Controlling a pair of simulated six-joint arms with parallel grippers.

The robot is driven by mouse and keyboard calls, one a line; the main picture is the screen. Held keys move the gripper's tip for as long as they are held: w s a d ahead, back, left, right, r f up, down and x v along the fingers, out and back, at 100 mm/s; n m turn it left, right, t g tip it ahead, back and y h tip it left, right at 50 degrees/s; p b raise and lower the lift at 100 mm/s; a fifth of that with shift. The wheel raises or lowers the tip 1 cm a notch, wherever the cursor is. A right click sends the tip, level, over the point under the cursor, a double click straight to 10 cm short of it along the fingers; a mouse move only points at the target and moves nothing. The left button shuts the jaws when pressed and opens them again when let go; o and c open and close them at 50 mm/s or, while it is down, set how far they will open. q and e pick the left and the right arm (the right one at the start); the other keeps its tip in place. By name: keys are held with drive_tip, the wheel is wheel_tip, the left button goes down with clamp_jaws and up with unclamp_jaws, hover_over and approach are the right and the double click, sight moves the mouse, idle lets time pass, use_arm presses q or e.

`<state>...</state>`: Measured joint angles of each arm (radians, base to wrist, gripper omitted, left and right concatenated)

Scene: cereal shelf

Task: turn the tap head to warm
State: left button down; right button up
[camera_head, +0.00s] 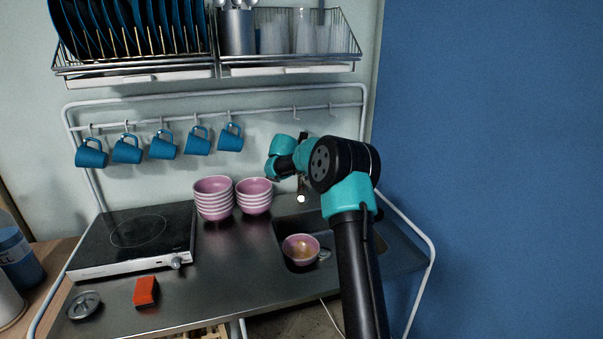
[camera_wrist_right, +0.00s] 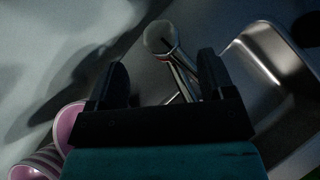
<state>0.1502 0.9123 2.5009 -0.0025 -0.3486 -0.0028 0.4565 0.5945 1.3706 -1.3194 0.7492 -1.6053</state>
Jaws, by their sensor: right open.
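In the right wrist view, the tap (camera_wrist_right: 175,62) has a rounded grey head on a metal stem. My right gripper (camera_wrist_right: 160,82) is open, its two dark fingers apart with nothing held. The tap head appears beyond the gap between the fingertips, and I see no contact. In the head view, only a small bright part of the tap (camera_head: 301,198) shows behind the sink, below my right wrist. My right arm covers much of that area, and the fingers are not clear there. My left gripper is out of view.
The sink (camera_wrist_right: 285,60) lies right of the tap in the wrist view. Pink bowl stacks (camera_head: 213,198) stand left of the sink, close to the gripper. Blue mugs (camera_head: 197,142) hang from a rail behind the counter.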

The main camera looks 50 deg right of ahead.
drive_tip(key=v, duration=1)
